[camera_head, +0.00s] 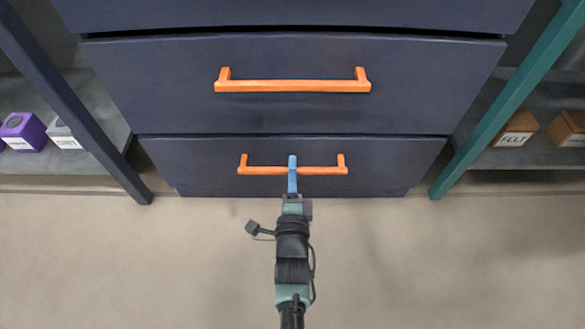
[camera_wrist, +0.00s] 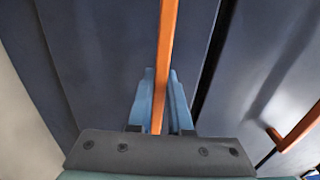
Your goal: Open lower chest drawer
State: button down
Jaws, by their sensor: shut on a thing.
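The lower chest drawer (camera_head: 205,168) is dark blue, and its front looks in line with the chest around it. Its orange bar handle (camera_head: 262,170) runs across the drawer front. In the wrist view the orange handle (camera_wrist: 168,50) runs between the two blue fingers of my gripper (camera_wrist: 159,100). The fingers hide a short piece of the handle.
A wider drawer with an orange handle (camera_head: 292,86) sits above. A dark post (camera_head: 85,115) stands at left and a teal post (camera_head: 505,110) at right. Shelves beside them hold a purple box (camera_head: 30,132) and brown boxes (camera_head: 515,128). The floor (camera_head: 430,260) in front is clear.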

jog(key=s+p, duration=0.9)
jog(key=s, duration=2)
jog(key=shift+s, duration=0.1)
jog(key=c, duration=0.8)
grip_release()
jog(key=shift+c, duration=0.2)
jog(key=s+p, duration=0.3)
jog(key=s, duration=1)
